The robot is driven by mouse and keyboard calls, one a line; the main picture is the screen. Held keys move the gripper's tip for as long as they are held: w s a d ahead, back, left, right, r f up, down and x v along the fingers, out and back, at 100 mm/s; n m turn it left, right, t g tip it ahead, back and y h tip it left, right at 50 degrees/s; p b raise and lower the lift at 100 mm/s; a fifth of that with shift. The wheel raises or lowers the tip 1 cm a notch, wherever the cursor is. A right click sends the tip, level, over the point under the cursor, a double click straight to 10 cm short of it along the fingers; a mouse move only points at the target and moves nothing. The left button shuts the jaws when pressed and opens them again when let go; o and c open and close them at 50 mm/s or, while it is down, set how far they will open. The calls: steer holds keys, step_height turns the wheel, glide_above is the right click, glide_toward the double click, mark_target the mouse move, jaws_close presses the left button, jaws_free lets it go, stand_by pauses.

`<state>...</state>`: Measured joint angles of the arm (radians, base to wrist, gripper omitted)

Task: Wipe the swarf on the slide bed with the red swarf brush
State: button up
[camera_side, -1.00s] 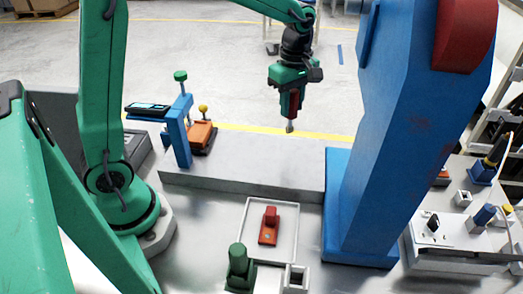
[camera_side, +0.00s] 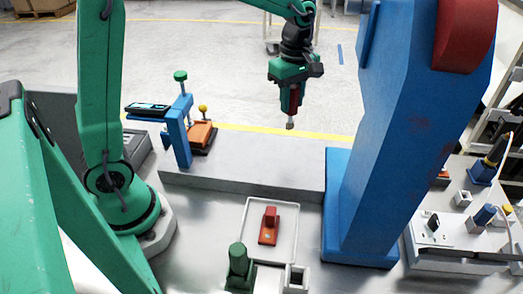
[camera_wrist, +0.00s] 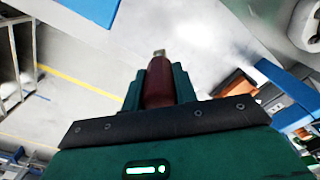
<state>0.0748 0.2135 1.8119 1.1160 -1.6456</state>
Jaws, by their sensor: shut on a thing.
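The red swarf brush (camera_side: 294,101) is upright in my gripper (camera_side: 291,108), its short grey tip pointing down. In the side view the tip shows above the far edge of the slide bed, apparently clear of it. The slide bed (camera_side: 245,168) is a long pale grey slab. I cannot make out any swarf on it. In the wrist view my gripper (camera_wrist: 158,92) is shut around the dark red handle of the brush (camera_wrist: 158,82), and the pale tip sticks out beyond the jaws.
A blue machine column (camera_side: 395,140) stands at the slab's right end. A blue bracket (camera_side: 180,135) and an orange block (camera_side: 202,136) stand at its left. In front are a tray (camera_side: 248,228) with a red part (camera_side: 269,226) and a green peg (camera_side: 240,268).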

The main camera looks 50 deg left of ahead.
mark_target(290, 122)
steer(key=shift+f, duration=3.55)
steer(key=shift+s+a+f, duration=0.1)
steer(key=shift+s+f, duration=0.05)
steer(key=shift+f, duration=0.25)
steer(key=shift+s+a, duration=1.35)
steer(key=shift+a, duration=0.05)
steer(key=w+d, duration=0.3)
steer(key=shift+r, duration=4)
